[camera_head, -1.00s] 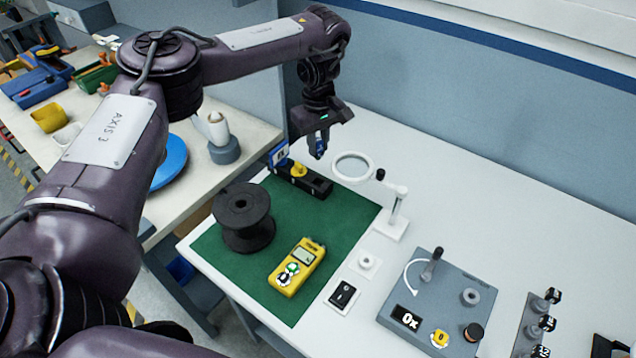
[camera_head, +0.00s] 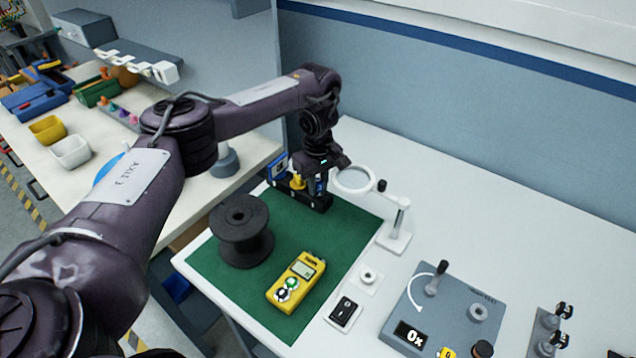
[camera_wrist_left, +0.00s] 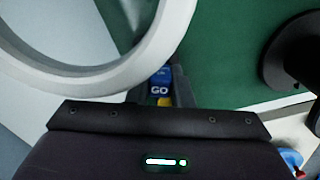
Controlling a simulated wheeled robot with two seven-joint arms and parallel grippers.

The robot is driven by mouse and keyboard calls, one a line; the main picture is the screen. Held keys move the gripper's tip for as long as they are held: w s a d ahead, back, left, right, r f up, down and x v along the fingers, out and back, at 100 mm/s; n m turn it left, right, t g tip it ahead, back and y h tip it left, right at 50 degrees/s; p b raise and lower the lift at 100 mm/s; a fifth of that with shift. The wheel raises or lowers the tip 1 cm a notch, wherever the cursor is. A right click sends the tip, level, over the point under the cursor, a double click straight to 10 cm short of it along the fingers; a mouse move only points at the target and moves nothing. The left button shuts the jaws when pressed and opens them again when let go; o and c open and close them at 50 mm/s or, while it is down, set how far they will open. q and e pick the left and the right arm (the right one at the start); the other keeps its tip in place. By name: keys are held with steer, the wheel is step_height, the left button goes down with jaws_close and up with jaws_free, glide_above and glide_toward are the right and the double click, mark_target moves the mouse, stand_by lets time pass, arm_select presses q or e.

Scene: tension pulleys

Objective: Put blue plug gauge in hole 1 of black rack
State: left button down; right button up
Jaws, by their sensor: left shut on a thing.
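My left gripper (camera_head: 319,178) is shut on the blue plug gauge (camera_head: 320,187) and points down at the right part of the black rack (camera_head: 318,204). In the left wrist view the gauge's blue face marked GO (camera_wrist_left: 160,86) shows between the fingers. I cannot tell whether its lower end is in a hole or just above one. A yellow piece (camera_head: 297,181) stands in the rack just left of the gripper. A blue label plate (camera_head: 277,167) stands at the rack's left end. The hole numbers are not readable. My right gripper is not in view.
The white ring magnifier (camera_head: 355,179) is close to the gripper's right. The rack is at the back of the green mat (camera_head: 330,235). A black spool (camera_head: 241,230) and a yellow meter (camera_head: 296,283) are nearer. A grey panel (camera_head: 455,310) is at right.

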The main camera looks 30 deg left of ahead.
mark_target(318, 180)
arm_select(q)
steer(key=shift+f, duration=0.3)
steer(key=c, duration=1.3)
jaws_free()
steer(key=shift+f, duration=0.1)
steer(key=shift+r, duration=0.35)
step_height(318, 180, up, 12)
steer(key=p, duration=0.4)
steer(key=shift+r, duration=0.15)
steer(key=shift+s, duration=0.1)
